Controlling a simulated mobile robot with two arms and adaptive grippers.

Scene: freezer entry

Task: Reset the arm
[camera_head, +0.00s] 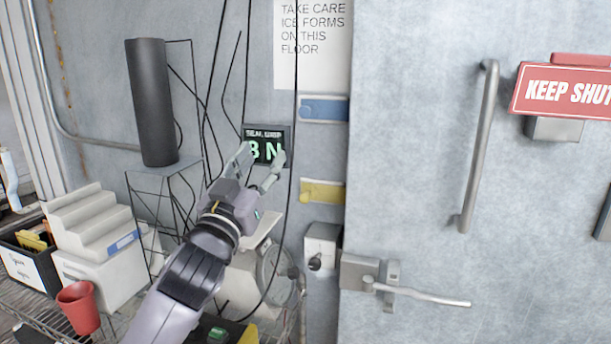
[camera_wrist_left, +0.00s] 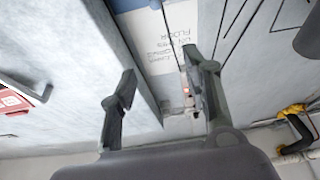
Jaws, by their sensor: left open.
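My left arm (camera_head: 190,265) reaches up from the bottom of the head view. My left gripper (camera_head: 260,160) is open, its two fingers apart in front of a small dark display (camera_head: 267,136) with green characters on the wall. The fingers cover part of the display; I cannot tell whether they touch it. In the left wrist view the gripper (camera_wrist_left: 162,75) is open with nothing between its fingers, pointing up along the grey wall. My right gripper is not in view.
A freezer door with a long handle (camera_head: 477,150), lever latch (camera_head: 420,295) and red sign (camera_head: 565,90) fills the right. Cables hang near the arm. A dark cylinder (camera_head: 152,100) stands on a wire stand. A white stepped box (camera_head: 95,240) and red cup (camera_head: 78,306) are lower left.

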